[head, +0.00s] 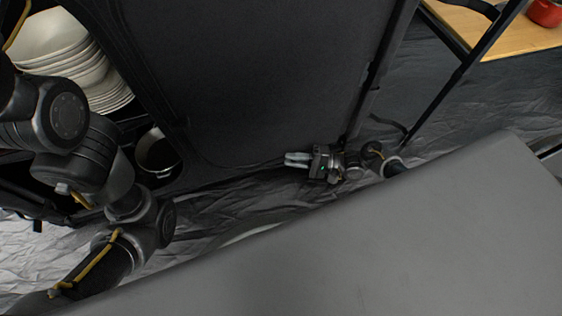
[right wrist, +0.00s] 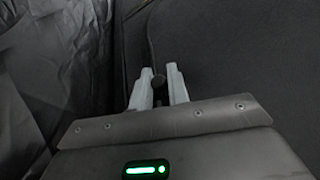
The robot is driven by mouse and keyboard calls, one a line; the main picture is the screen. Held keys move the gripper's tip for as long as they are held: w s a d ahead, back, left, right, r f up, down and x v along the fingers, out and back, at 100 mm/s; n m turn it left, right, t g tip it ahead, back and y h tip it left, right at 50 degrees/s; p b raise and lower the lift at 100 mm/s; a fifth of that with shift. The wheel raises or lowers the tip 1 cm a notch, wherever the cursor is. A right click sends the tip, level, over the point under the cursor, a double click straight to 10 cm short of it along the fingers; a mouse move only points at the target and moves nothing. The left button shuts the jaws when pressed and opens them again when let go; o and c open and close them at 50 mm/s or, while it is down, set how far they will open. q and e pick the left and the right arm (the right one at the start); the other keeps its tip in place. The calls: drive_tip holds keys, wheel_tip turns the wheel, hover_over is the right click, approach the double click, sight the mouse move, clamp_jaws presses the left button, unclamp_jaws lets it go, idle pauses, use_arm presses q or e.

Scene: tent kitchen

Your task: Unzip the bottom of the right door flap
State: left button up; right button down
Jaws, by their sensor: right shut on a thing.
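The right door flap (head: 255,75) is a large dark fabric panel in the middle of the head view, with a rounded seam along its lower edge. It also shows in the right wrist view (right wrist: 250,55). My right gripper (head: 287,158) is at the flap's bottom edge. In the right wrist view its pale fingers (right wrist: 158,72) are closed around a small dark knob, which looks like the zipper pull (right wrist: 158,79). A thin dark seam line runs up from it. How far the zip is open cannot be told. My left gripper is out of view; only my left arm shows.
A shelf at the left holds stacked white bowls and plates (head: 68,55) and a metal pot (head: 156,152). Dark frame poles (head: 378,70) stand right of the flap. A wooden top (head: 490,32) with a red pot (head: 545,12) is at the top right. Wrinkled dark fabric (head: 440,100) covers the ground.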

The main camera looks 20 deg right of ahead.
drive_tip(key=shift+d, duration=0.9)
drive_tip(key=c, duration=1.6)
unclamp_jaws()
drive_tip(key=shift+c, duration=0.2)
drive_tip(key=shift+s, duration=0.1)
drive_tip(key=v, duration=1)
drive_tip(key=shift+d, duration=0.35)
drive_tip(key=shift+s, duration=0.15)
